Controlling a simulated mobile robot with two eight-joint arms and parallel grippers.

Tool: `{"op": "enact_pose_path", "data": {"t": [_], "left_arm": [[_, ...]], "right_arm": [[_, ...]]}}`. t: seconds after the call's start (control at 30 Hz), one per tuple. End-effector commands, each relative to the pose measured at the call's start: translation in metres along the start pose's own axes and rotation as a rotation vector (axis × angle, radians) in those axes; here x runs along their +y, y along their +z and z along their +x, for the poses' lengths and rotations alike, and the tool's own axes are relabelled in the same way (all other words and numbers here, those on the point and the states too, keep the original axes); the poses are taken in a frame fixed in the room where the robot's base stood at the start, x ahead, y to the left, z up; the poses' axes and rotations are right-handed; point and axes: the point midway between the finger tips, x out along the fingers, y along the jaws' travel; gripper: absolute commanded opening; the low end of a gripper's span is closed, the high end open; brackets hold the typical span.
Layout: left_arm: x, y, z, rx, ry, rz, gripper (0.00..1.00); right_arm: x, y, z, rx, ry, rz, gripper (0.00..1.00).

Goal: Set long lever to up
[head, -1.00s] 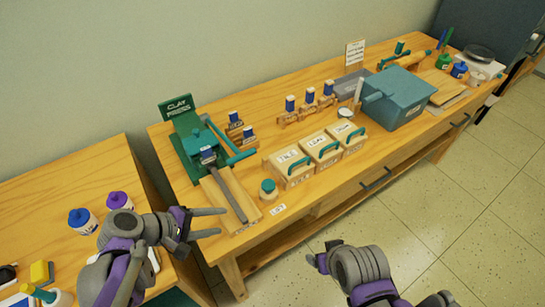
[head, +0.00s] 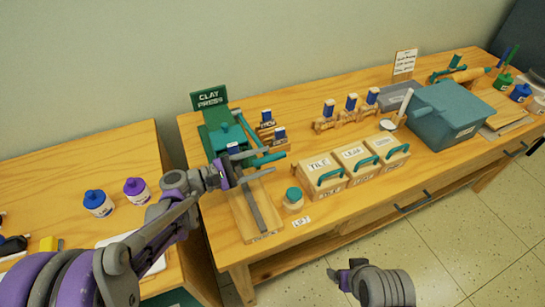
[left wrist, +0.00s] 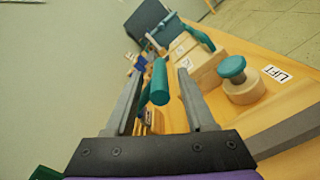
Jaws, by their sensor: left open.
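A green clay press (head: 217,137) with a sign stands at the left end of the long table. A teal bar (head: 273,158), seemingly its long lever, sticks out low to the right. My left gripper (head: 262,161) is open over the press, with its fingers pointing right near this bar. In the left wrist view the bar's rounded end (left wrist: 158,82) shows between the two fingers (left wrist: 157,95); I cannot tell whether they touch it. The bar's other end is partly hidden by my gripper. My right gripper (head: 338,276) is low in front of the table, its jaws unclear.
A grey strip lies on a wooden board (head: 245,218) below my left gripper. Labelled boxes (head: 325,176), small blue-topped stands (head: 266,119) and a blue-grey case (head: 450,115) occupy the table.

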Motion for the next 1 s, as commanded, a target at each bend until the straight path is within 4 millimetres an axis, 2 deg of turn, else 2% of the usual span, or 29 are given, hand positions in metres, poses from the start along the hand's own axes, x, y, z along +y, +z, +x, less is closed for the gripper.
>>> {"op": "enact_pose_path", "data": {"t": [0.1, 0.2, 0.57, 0.8, 0.87, 1.0], "left_arm": [[-0.001, 0.001, 0.017, -0.002, -0.002, 0.0, 0.55], [0.0, 0.0, 0.025, 0.0, 0.0, 0.0, 0.55], [0.0, 0.0, 0.029, 0.001, 0.0, 0.001, 0.53], [0.0, 0.0, 0.029, 0.001, 0.0, 0.001, 0.1], [0.0, 0.0, 0.029, 0.001, 0.0, 0.001, 0.0], [0.0, 0.0, 0.028, 0.001, 0.0, 0.001, 0.0]], "right_arm": [[0.0, 0.0, 0.0, 0.0, 0.0, 0.0, 0.75], [0.0, 0.0, 0.0, 0.0, 0.0, 0.0, 0.75], [0.0, 0.0, 0.0, 0.0, 0.0, 0.0, 0.75], [0.0, 0.0, 0.0, 0.0, 0.0, 0.0, 0.75], [0.0, 0.0, 0.0, 0.0, 0.0, 0.0, 0.75], [0.0, 0.0, 0.0, 0.0, 0.0, 0.0, 0.75]]}}
